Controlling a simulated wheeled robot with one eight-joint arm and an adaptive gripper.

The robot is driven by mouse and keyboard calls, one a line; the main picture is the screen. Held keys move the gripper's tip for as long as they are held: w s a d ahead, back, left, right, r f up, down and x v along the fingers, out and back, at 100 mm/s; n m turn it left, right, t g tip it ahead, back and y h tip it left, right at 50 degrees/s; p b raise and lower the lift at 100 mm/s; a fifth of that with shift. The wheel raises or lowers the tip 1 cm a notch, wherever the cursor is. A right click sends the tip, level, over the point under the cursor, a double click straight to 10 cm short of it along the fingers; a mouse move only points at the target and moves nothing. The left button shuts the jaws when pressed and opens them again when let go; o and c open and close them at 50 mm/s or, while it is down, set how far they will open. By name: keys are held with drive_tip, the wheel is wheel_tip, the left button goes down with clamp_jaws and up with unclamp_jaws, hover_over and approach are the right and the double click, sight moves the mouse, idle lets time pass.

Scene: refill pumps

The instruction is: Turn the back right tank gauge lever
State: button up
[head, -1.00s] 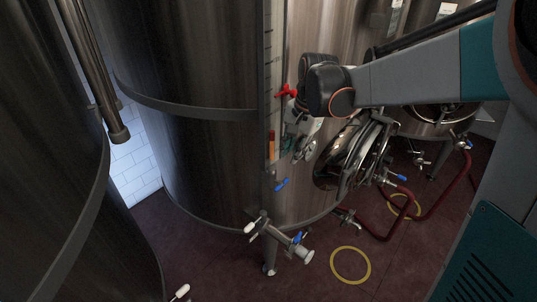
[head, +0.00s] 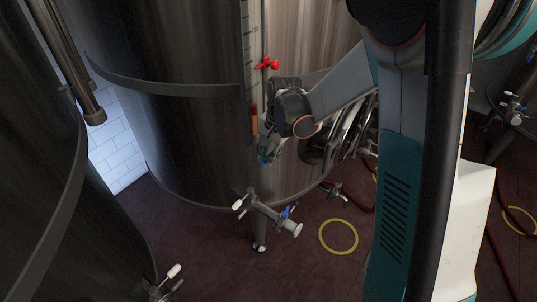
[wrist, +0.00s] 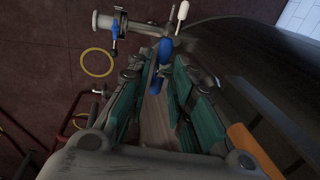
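The blue gauge lever (wrist: 164,52) shows in the wrist view between the fingertips of my gripper (wrist: 158,72). The teal-padded fingers stand apart on both sides of it, and I see a gap around it. I cannot tell whether either finger touches it. In the head view my gripper (head: 268,148) is at the lower end of the gauge on the big steel tank (head: 190,140). A small blue part of the lever (head: 264,162) shows just below it; my wrist hides the rest.
A red lever (head: 268,63) sits higher on the gauge. Below, an outlet valve with a white-tipped handle (head: 238,205) and a blue handle (head: 286,211) sticks out from the tank. A yellow ring (head: 338,237) lies on the floor. Another tank (head: 40,180) stands close at left.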

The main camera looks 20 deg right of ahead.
drive_tip(key=shift+f, duration=0.1)
clamp_jaws()
